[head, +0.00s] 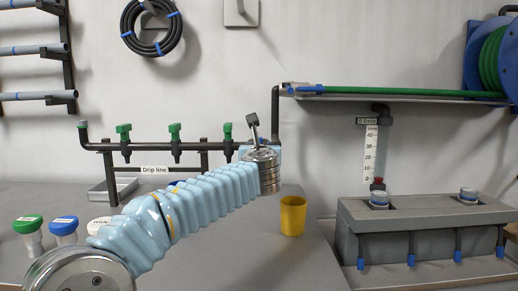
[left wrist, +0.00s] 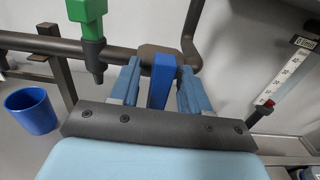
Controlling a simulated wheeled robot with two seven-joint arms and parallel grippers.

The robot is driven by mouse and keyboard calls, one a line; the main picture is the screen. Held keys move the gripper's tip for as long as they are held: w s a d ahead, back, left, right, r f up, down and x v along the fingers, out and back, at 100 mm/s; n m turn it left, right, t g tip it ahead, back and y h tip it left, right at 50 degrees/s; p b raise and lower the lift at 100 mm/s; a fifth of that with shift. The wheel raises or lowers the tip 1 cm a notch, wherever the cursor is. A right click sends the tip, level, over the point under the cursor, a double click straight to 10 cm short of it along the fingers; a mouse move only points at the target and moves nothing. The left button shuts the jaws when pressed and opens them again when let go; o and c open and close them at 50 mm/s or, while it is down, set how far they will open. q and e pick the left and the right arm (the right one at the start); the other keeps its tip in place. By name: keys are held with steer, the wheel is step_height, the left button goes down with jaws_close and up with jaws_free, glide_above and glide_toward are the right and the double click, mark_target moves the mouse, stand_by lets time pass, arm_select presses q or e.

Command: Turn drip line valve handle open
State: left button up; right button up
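The drip line valve handle is a blue lever (left wrist: 162,78) on the dark manifold pipe (left wrist: 100,48), seen in the left wrist view. My left gripper (left wrist: 158,88) has one finger on each side of the lever. A narrow gap shows on the left side; the right finger looks very close to or touching it. In the head view my left arm reaches to the right end of the manifold pipe (head: 160,145), and its wrist hides the lever and the fingertips. The "Drip line" label (head: 155,169) hangs below the pipe. My right gripper is not in view.
Green valves (head: 124,135) stand on the same pipe; one green handle (left wrist: 88,12) is close left of my fingers. A yellow cup (head: 292,215) stands right of my arm. A blue cup (left wrist: 31,110) is below the pipe. A gauge tube (head: 372,150) and grey block (head: 430,215) are right.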

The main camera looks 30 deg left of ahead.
arm_select(q)
jaws_close()
steer(key=n+b, duration=0.2)
steer(key=n, duration=0.1)
steer(key=shift+s+f+b, duration=0.1)
steer(key=shift+f+b, duration=0.05)
steer(key=shift+b, duration=0.15)
steer(key=n+b, duration=0.2)
steer(key=n, duration=0.2)
steer(key=shift+a+n+b, duration=0.15)
steer(key=shift+n+b, duration=0.2)
steer(key=shift+n, duration=0.05)
steer(key=n+b, duration=0.1)
steer(key=n, duration=0.1)
steer(key=n+b, duration=0.2)
steer(key=n, duration=0.1)
steer(key=shift+s+f, duration=0.1)
steer(key=shift+f, duration=0.1)
steer(key=n+b, duration=0.2)
steer(key=n, duration=0.3)
steer(key=shift+a+f+n+b, duration=0.1)
steer(key=shift+n+b, duration=0.2)
steer(key=shift+b, duration=0.05)
